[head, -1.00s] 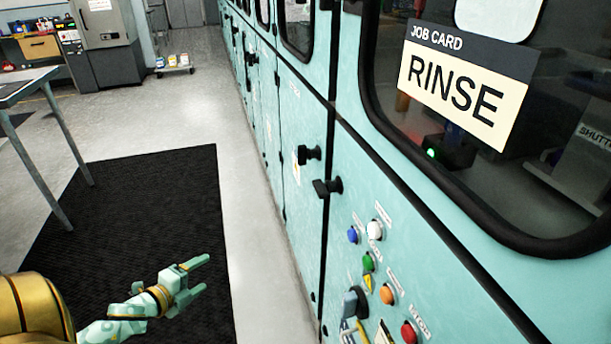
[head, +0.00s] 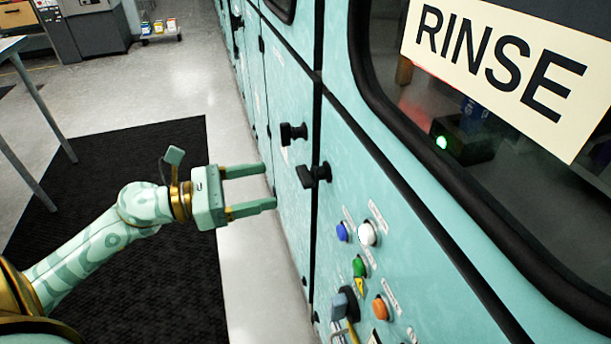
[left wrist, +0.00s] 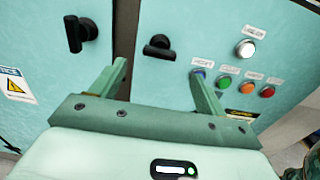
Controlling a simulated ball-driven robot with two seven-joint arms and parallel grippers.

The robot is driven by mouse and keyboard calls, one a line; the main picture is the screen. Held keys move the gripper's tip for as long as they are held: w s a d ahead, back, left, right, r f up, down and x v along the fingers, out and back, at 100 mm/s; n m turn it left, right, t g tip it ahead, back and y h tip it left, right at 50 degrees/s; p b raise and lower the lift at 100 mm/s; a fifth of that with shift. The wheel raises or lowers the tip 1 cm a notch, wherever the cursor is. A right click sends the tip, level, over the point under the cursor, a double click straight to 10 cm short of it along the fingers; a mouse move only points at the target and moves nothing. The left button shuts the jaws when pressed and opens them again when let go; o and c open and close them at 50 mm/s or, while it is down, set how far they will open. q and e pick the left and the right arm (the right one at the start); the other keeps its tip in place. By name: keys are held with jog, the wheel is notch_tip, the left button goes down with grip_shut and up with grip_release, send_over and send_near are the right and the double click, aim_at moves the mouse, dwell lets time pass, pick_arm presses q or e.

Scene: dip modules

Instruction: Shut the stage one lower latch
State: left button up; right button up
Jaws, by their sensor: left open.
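Two black latch handles are on the pale teal cabinet front in the head view. The farther latch (head: 293,132) is on the panel left of a dark seam. The nearer latch (head: 313,174) is on the panel with the buttons. I cannot read which is the stage one lower latch. In the left wrist view, the farther latch (left wrist: 80,33) has its bar near upright, and the nearer latch (left wrist: 159,47) has its bar lying roughly sideways. My left gripper (head: 268,186) is open and empty, pointing at the cabinet, apart from both latches. My right gripper is out of view.
Coloured buttons (head: 359,267) and a dark rotary switch (head: 345,304) sit below the nearer latch. A window with a RINSE job card (head: 500,62) is at upper right. A black floor mat (head: 110,165) lies along the cabinet, and a table (head: 30,120) stands at left.

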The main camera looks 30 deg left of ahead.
aim_at(299, 177)
pick_arm(q)
jog(key=x, duration=0.9)
jog(key=shift+w, duration=0.1)
jog(key=shift+c, duration=0.3)
jog(key=c, duration=0.9)
